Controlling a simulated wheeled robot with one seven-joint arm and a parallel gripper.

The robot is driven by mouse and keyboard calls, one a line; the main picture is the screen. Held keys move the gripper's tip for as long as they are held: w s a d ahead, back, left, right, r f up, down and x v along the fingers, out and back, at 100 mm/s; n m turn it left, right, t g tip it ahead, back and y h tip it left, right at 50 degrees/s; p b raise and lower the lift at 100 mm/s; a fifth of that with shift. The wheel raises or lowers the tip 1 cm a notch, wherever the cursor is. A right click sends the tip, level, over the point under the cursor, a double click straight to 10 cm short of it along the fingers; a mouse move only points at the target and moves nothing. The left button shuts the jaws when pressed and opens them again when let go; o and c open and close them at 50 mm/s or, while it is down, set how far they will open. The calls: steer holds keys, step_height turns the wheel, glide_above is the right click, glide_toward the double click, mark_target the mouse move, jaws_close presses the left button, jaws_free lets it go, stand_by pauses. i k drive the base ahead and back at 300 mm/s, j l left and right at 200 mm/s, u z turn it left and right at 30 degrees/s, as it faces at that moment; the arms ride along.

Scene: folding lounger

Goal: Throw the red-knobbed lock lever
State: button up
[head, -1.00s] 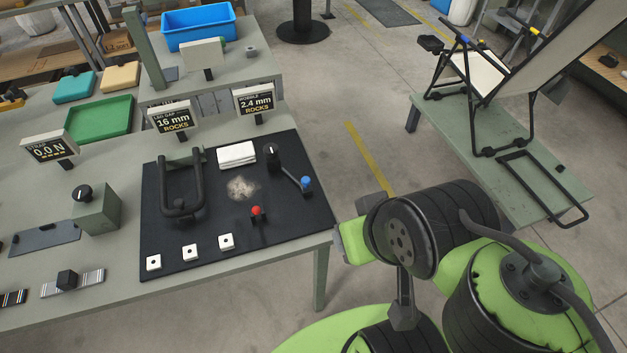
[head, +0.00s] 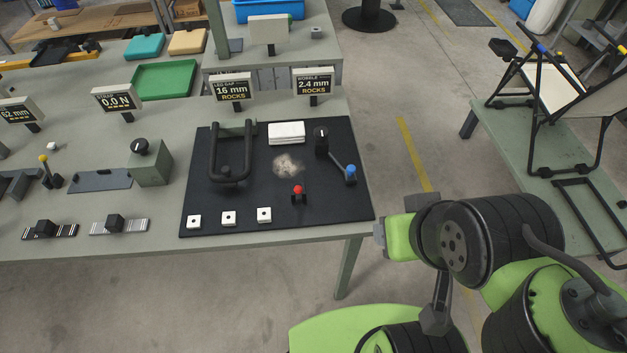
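The red-knobbed lock lever (head: 298,190) is a short lever on a small dark base. It stands near the front right of a black mat (head: 330,207) on the grey-green bench, with its red knob on top. My green and black arm shows at the lower right, off the bench's right corner and apart from the lever. My gripper's fingers are not in view, and nothing of mine touches the lever.
A blue-knobbed crank (head: 350,172) stands behind and right of the lever. A dark tubular frame (head: 231,155), a white folded pad (head: 286,132) and several white blocks share the mat. Signs reading "16 mm ROCKS" (head: 233,91) and "2.4 mm ROCKS" (head: 314,86) stand behind.

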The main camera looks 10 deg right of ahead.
mark_target(298, 189)
steer(key=j+u, duration=0.25)
steer(key=j, duration=0.45)
steer(key=i+j+u, duration=0.1)
steer(key=j+u, duration=0.2)
steer(key=j, duration=0.4)
